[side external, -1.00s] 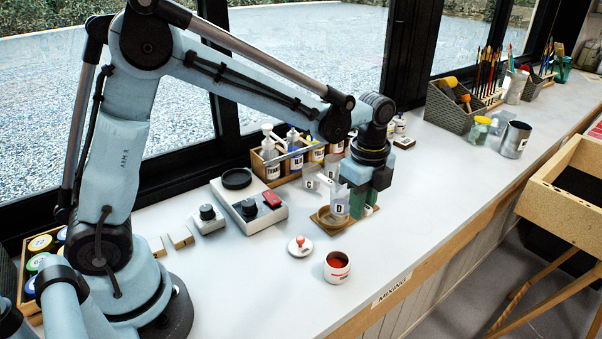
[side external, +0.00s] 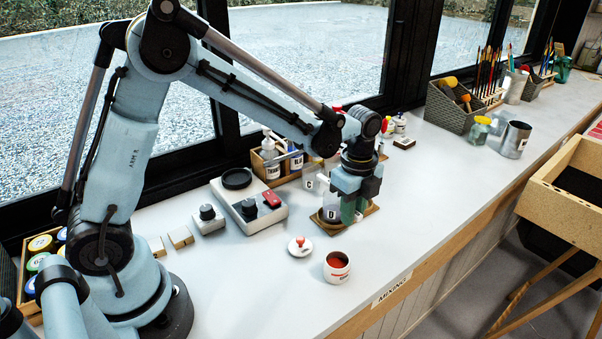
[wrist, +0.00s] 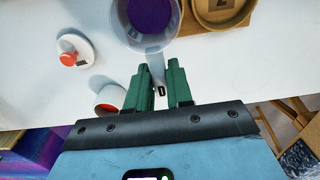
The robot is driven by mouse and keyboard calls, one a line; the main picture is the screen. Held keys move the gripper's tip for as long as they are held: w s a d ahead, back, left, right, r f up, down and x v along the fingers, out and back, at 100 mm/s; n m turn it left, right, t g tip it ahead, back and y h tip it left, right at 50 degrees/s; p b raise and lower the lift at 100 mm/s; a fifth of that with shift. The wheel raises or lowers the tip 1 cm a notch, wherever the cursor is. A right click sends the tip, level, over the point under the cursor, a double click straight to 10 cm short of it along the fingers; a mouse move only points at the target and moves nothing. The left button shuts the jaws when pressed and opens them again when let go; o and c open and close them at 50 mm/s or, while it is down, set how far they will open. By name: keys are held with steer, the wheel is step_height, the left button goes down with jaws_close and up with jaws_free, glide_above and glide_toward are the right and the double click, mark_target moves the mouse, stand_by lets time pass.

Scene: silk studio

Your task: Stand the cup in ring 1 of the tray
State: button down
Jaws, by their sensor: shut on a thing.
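The cup (side external: 331,213) is clear, with a dark label on its side tab. From above, in the wrist view, the cup (wrist: 150,22) shows purple contents. My gripper (side external: 350,212) has its green fingers (wrist: 164,92) shut on the cup's tab, and the cup looks upright. The wooden tray (side external: 367,212) lies under and beside the cup. In the wrist view, a ring marked 2 (wrist: 220,8) is empty, to the right of the cup. The cup covers the tray's other end, so ring 1 is hidden. I cannot tell whether the cup's base touches the tray.
A white lid with a red knob (side external: 300,245) and a tin with red contents (side external: 337,268) stand in front of the tray. Another clear cup (side external: 311,181), a bottle caddy (side external: 270,172) and a scale (side external: 246,207) are behind and left.

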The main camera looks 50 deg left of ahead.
steer(key=shift+f, duration=0.35)
stand_by(0.5)
steer(key=c, duration=0.9)
jaws_free()
step_height(320, 180, up, 12)
steer(key=shift+r, duration=0.1)
steer(key=s+a+n+t, duration=0.1)
steer(key=s+n+t, duration=0.1)
steer(key=s+n, duration=0.2)
steer(key=s+a+f+n+t, duration=0.1)
steer(key=s+n, duration=0.3)
steer(key=n, duration=0.4)
steer(key=s+a+n+t, duration=0.2)
steer(key=s+n+t, duration=0.2)
steer(key=s+n, duration=0.1)
steer(key=shift+s+a+f+n, duration=0.1)
steer(key=shift+a+f+n, duration=0.15)
steer(key=shift+n, duration=0.25)
